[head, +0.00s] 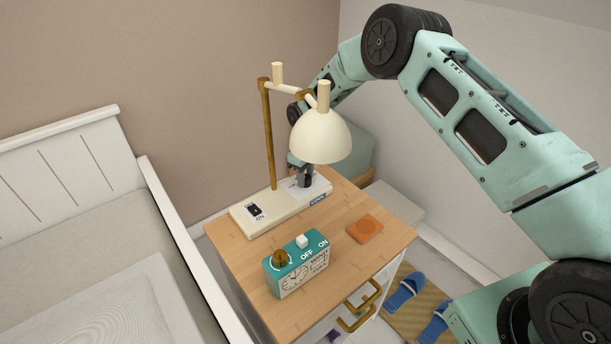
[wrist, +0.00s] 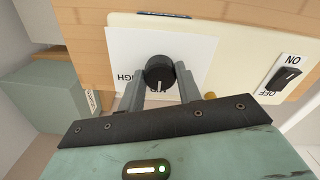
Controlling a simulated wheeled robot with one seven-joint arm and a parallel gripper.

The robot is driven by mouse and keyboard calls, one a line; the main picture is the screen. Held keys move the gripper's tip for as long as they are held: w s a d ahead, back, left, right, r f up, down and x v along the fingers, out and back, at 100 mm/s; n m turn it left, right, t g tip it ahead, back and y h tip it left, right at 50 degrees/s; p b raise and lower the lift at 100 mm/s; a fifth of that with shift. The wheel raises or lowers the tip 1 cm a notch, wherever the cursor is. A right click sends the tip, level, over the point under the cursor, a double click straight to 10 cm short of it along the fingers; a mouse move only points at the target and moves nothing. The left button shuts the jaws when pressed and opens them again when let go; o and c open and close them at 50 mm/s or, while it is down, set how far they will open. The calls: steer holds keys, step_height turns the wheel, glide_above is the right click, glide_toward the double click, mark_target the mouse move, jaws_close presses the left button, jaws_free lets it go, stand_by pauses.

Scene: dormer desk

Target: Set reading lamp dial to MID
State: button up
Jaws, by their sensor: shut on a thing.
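The reading lamp (head: 320,138) has a cream shade, a brass post and a cream base (head: 262,222) on the nightstand. In the wrist view its round black dial (wrist: 159,70) sits on a white plate (wrist: 120,52), with a pale pointer line toward the bottom of the picture. Upside-down lettering reads HIGH at the dial's left; letters below it, apparently MID, are partly covered. My gripper (wrist: 160,88) is shut on the dial, a finger on each side. In the head view my gripper (head: 303,180) is under the shade, and the dial is hard to make out there.
A black ON/OFF rocker switch (wrist: 284,79) is on the lamp base. A teal alarm clock (head: 298,270) and an orange coaster (head: 365,228) stand on the wooden nightstand top (head: 235,245). A bed (head: 100,240) is at left; blue slippers (head: 405,290) lie on the floor at right.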

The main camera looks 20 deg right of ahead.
mark_target(306, 177)
stand_by(0.5)
steer(key=o, duration=1)
steer(key=shift+r, duration=0.1)
step_height(306, 177, up, 17)
steer(key=shift+r, duration=0.15)
